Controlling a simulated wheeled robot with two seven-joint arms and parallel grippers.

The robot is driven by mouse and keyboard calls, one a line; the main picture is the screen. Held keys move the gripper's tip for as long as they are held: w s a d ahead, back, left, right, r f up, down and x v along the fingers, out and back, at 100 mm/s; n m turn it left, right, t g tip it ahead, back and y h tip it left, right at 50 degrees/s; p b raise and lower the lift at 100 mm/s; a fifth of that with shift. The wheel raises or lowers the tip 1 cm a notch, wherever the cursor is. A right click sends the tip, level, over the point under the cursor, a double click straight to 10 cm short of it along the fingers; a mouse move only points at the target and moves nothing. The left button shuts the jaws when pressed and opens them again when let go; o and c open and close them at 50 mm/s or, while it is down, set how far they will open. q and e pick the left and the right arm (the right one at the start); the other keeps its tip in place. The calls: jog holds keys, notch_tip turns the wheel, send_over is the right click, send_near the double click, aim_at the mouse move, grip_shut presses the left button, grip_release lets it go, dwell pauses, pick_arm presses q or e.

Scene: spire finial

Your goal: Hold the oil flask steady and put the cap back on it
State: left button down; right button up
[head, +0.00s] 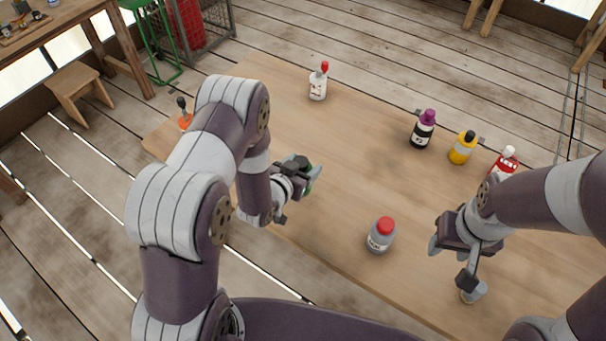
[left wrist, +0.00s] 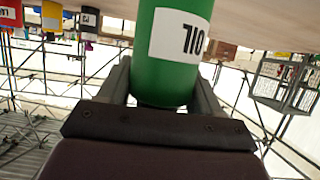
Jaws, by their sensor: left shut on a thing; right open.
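The oil flask (left wrist: 172,75) is a green cylinder with a white label reading OIL, upside down in the left wrist view. My left gripper (left wrist: 163,92) is shut on it, a finger on each side. In the head view my left gripper (head: 305,177) is over the near edge of the table, and only a sliver of green (head: 309,188) shows; the flask's top is hidden. My right gripper (head: 453,270) is open, low over the table at the right. A small tan piece (head: 468,298) shows beneath its lower finger; I cannot tell if it is the cap.
A grey bottle with a red lid (head: 380,236) stands between my grippers. Along the far side stand a white bottle (head: 318,86), a black and purple one (head: 423,130), a yellow one (head: 462,148) and a red one (head: 504,163). The table's middle (head: 340,150) is clear.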

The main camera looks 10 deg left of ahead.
pick_arm(q)
jog(key=shift+f, duration=0.1)
jog(key=shift+f, duration=1.9)
jog(key=shift+f, duration=0.2)
jog(key=shift+c, duration=0.9)
grip_release()
jog(key=shift+r, duration=0.25)
jog(key=v, duration=1.2)
